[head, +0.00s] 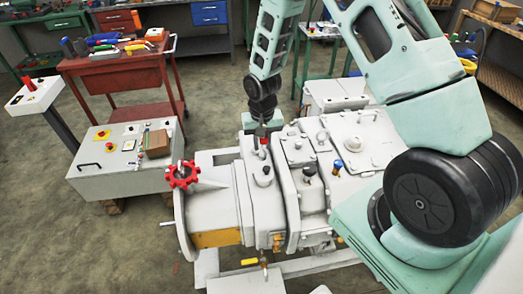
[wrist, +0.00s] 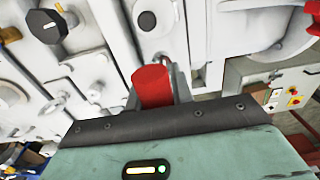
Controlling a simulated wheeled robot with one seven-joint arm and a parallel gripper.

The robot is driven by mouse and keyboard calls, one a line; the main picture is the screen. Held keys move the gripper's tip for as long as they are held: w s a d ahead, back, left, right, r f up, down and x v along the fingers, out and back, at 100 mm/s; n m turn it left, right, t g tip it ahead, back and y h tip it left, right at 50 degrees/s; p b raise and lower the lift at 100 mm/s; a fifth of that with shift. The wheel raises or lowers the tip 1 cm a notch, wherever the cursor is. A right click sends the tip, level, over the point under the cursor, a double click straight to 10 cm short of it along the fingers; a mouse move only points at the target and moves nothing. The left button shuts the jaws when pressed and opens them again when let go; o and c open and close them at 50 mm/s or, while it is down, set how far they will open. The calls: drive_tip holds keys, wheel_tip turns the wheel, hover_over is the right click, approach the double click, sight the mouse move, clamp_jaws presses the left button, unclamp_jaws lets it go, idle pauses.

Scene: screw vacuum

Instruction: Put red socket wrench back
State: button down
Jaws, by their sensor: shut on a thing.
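The red socket wrench (head: 263,142) shows as a small red piece just below my gripper (head: 262,129) in the head view. In the wrist view a red cylinder, the handle of the red socket wrench (wrist: 152,87), stands out past the dark edge of my gripper. My gripper is shut on it, above the top of the white vacuum machine (head: 232,195). The wrench's lower end is near a fitting on the machine. I cannot tell whether it touches it. The fingertips are mostly hidden.
A red tool trolley (head: 112,67) with several tools stands at the back left. A grey control box (head: 90,178) and a pedestal with a red button (head: 30,85) are left of the machine. A red handwheel (head: 182,175) sticks out at its left end. Floor between is clear.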

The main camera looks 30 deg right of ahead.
sight(262, 157)
drive_tip(key=shift+f+p, duration=0.6)
drive_tip(key=shift+f, duration=1.65)
drive_tip(key=shift+f, duration=0.1)
drive_tip(key=c, duration=1.2)
unclamp_jaws()
